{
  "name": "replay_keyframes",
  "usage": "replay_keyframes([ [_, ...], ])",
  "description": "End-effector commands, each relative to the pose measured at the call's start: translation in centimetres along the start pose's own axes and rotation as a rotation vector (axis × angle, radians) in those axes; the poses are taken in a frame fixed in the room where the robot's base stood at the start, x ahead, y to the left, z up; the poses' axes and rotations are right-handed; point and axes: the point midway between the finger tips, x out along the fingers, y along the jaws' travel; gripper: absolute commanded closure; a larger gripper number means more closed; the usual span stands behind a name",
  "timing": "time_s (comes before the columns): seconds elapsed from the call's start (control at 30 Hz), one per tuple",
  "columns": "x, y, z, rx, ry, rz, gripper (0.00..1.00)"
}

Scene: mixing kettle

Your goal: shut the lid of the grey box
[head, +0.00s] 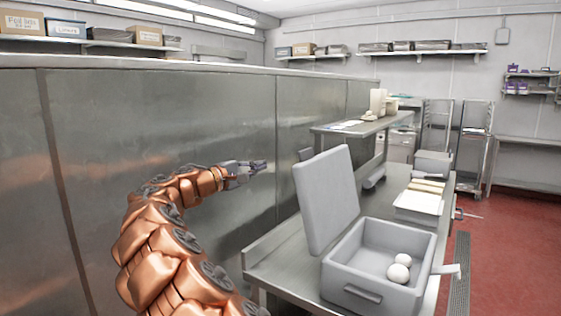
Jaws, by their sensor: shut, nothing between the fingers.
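The grey box (350,284) stands on the near part of the metal counter, with a handle on its front wall. Its lid (327,198) is open and stands nearly upright along the box's left side, leaning slightly. Two white balls (398,273) lie inside the box at the right. My gripper (262,165) is shut and empty. It is in the air left of the lid's upper part, in front of the metal wall, with a gap between it and the lid in the picture.
The metal counter (262,262) runs away behind the box, with a pale tray (418,206) and other items farther back. A raised shelf (350,128) stands above the counter's far part. The tall metal wall (100,180) is on the left. Red floor (515,250) is open at the right.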

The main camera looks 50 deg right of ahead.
Motion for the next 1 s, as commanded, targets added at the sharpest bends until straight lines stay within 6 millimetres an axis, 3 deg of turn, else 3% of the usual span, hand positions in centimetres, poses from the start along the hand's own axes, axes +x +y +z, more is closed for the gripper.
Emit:
replay_keyframes([
  [0.67, 9.8, 0.0, 0.3, 0.000, -0.005, -0.006, 1.00],
  [1.0, 10.2, 0.1, 2.8, -0.001, -0.005, -0.002, 1.00],
])
